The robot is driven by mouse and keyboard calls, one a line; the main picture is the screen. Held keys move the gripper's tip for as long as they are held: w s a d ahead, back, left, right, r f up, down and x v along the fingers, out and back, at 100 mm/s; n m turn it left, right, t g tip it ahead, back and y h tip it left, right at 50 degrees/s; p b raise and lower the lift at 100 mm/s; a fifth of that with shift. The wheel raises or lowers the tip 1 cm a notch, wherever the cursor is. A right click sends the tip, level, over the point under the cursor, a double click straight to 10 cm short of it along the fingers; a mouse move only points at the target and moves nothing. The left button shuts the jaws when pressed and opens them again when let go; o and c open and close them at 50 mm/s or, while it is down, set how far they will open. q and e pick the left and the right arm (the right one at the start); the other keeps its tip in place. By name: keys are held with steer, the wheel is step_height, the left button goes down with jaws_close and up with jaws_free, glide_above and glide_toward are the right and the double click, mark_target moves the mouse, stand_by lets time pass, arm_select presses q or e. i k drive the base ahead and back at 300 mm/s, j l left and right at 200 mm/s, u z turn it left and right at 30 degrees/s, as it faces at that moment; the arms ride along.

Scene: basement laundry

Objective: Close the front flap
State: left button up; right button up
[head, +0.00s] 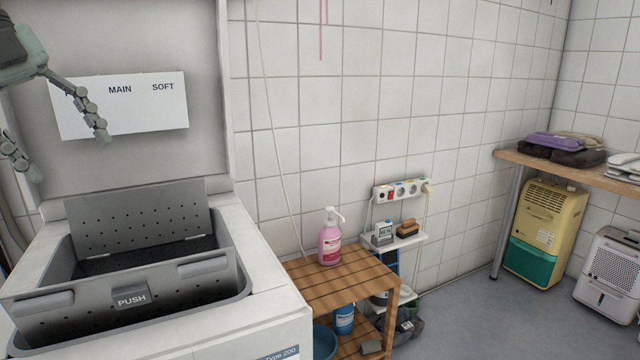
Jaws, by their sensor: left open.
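The top-loading washer (275,290) stands at the left with its lid (150,35) raised. Inside its opening, the perforated rear flap (140,218) stands up at the back. The front flap (190,286), a grey perforated panel with a PUSH button (131,297) and two pads on its upper edge, stands open and tilted at the front of the opening. My left gripper (67,156) is open and empty in front of the lid's label plate, above and behind the front flap, touching neither flap. My right gripper is out of view.
A slatted wooden shelf (345,283) with a pink pump bottle (330,238) stands right of the washer. A power strip (402,190) is on the tiled wall. A yellow-green dehumidifier (545,232) stands under the far-right worktop. The space above the opening is free.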

mark_target(48, 315)
steer(key=k+l, duration=0.8)
steer(key=l, duration=0.05)
